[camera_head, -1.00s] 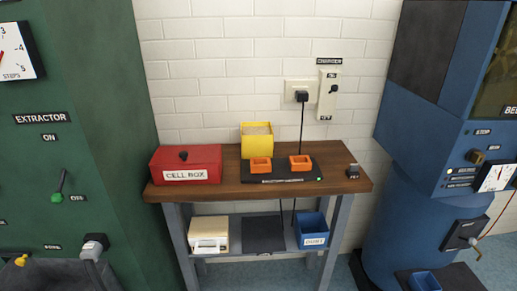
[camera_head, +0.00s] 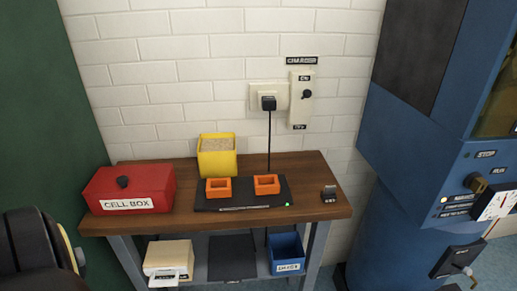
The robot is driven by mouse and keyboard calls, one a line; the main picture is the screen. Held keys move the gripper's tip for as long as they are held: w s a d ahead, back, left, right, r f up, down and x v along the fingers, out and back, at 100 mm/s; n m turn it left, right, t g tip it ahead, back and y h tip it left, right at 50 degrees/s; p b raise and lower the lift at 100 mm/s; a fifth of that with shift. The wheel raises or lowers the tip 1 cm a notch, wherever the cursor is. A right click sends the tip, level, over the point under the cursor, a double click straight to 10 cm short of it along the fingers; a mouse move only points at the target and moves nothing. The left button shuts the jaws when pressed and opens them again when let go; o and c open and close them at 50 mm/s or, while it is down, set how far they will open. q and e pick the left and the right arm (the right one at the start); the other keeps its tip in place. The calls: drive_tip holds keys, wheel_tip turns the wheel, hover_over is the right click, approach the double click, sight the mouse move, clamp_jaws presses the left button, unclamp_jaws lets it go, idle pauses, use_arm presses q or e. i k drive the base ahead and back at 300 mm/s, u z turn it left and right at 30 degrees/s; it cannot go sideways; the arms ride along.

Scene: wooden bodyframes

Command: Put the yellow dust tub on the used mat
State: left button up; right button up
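The yellow dust tub (camera_head: 217,168) stands upright at the back of the wooden bench top, filled nearly to its rim with pale grainy matter. It is just behind the black charging pad, and its lower front is partly hidden by an orange block. A plain dark mat (camera_head: 232,262) lies on the lower shelf between a cream box and a blue bin. I see no readable label on it, so I cannot tell whether it is the used mat. Neither of my grippers is in view. A dark rounded part at the lower left edge looks like my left arm.
The red cell box (camera_head: 130,187) stands at the bench's left. Two orange holders (camera_head: 267,184) sit on the black pad (camera_head: 242,204), whose cable runs to the wall plug (camera_head: 268,101). The blue machine (camera_head: 405,150) stands farther right.

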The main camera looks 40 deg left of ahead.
sight(232, 254)
drive_tip(key=u, duration=0.4)
drive_tip(key=i, duration=0.85)
drive_tip(key=u, duration=0.7)
